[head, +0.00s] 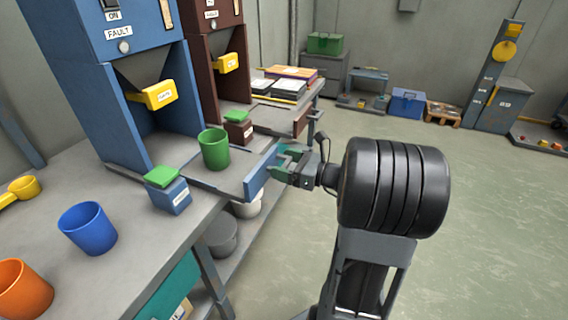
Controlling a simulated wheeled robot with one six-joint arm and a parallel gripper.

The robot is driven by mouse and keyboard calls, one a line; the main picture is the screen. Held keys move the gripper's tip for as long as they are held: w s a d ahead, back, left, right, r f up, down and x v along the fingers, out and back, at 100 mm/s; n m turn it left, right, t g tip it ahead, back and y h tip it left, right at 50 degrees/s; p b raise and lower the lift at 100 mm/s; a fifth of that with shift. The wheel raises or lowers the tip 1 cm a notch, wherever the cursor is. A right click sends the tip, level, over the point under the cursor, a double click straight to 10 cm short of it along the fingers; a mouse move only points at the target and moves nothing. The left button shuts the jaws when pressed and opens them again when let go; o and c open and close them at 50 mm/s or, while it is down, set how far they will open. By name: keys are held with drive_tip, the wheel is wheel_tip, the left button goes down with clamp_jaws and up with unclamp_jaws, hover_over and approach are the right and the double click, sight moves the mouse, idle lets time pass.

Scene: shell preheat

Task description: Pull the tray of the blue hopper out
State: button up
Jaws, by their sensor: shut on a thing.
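The blue hopper (83,105) stands on the bench at the left, with a yellow labelled handle (154,95) under its funnel. Its tray (222,180) sticks out at the bottom front, past the bench edge, with a blue front panel. A green cup (214,149) stands upright on the tray. My gripper (279,160) is shut on the tray's front panel at its right end. The exact finger contact is partly hidden by the gripper body.
A blue box with a green top (169,190) stands left of the tray. A blue cup (87,227), an orange cup (22,289) and a yellow scoop (22,188) are on the near bench. A brown hopper (214,60) stands behind.

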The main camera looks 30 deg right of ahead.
drive_tip(key=o, duration=0.9)
drive_tip(key=shift+s+d, duration=0.1)
drive_tip(key=shift+s, duration=0.05)
drive_tip(key=shift+o, duration=0.6)
drive_tip(key=shift+s+d, duration=0.1)
drive_tip(key=shift+o, duration=0.8)
drive_tip(key=p+v, duration=0.2)
drive_tip(key=v, duration=1.1)
drive_tip(key=shift+s+d+p, duration=0.2)
drive_tip(key=shift+s+p, duration=0.1)
drive_tip(key=shift+p, duration=0.05)
